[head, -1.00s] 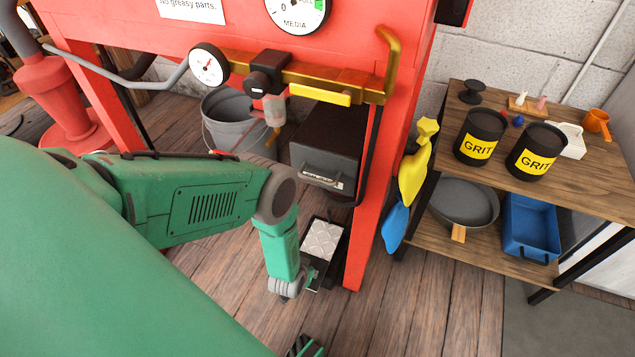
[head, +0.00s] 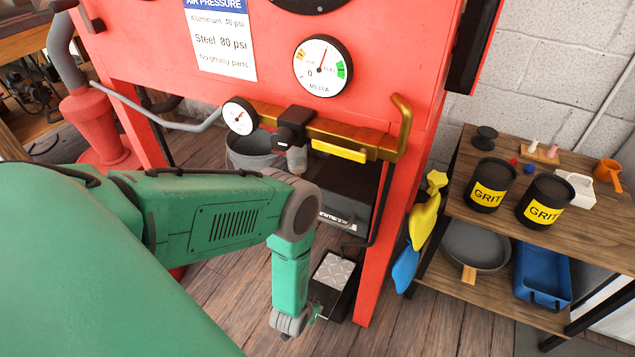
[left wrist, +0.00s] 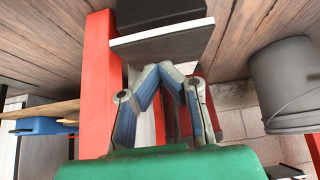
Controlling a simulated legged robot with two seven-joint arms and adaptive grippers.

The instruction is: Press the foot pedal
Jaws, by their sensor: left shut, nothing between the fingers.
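The foot pedal (head: 335,272) has a silvery tread plate on a black base, on the wooden floor beside the red cabinet's front leg. My left gripper (head: 288,322) hangs down just left of the pedal and on its near side in the head view. In the left wrist view the left gripper (left wrist: 173,68) is shut and empty, its blue-grey fingers meeting close to the edge of the pedal plate (left wrist: 160,43). I cannot tell whether they touch it. The pedal's black base (left wrist: 160,12) shows beyond the plate. My right gripper is not in view.
The red cabinet (head: 365,285) has a brass bar (head: 345,135) and gauges (head: 322,66) above my arm. A grey bucket (head: 250,150) and a dark box (head: 350,200) stand behind the arm. A wooden shelf (head: 600,215) with grit cans stands right. Floor between is clear.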

